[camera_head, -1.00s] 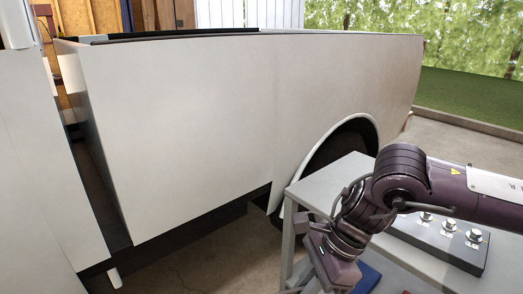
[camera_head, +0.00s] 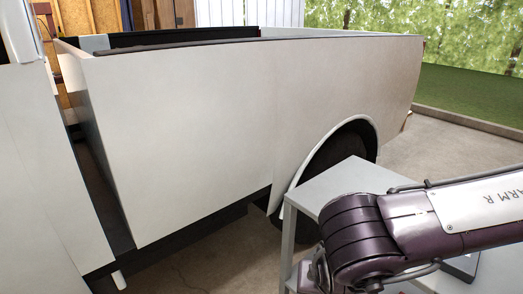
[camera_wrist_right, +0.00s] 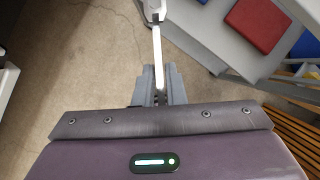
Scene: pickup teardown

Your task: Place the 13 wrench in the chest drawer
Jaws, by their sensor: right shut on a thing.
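In the right wrist view, my right gripper (camera_wrist_right: 158,95) is shut on the near end of a slim silver wrench (camera_wrist_right: 157,48). The wrench points away from the gripper, with its wider head at the top edge of the picture. No size mark can be read on it. It is held over bare concrete floor, beside a grey surface. In the head view my right arm comes in from the right over the grey table, and its gripper and the wrench are hidden or out of frame. I cannot make out a chest drawer in either view. My left gripper is not in view.
A white pickup bed side (camera_head: 190,120) with a wheel arch fills the head view. The grey table (camera_head: 340,188) stands in front of the wheel. The right wrist view shows a red pad (camera_wrist_right: 262,22), a blue piece (camera_wrist_right: 306,48) and wooden slats (camera_wrist_right: 292,135) at right.

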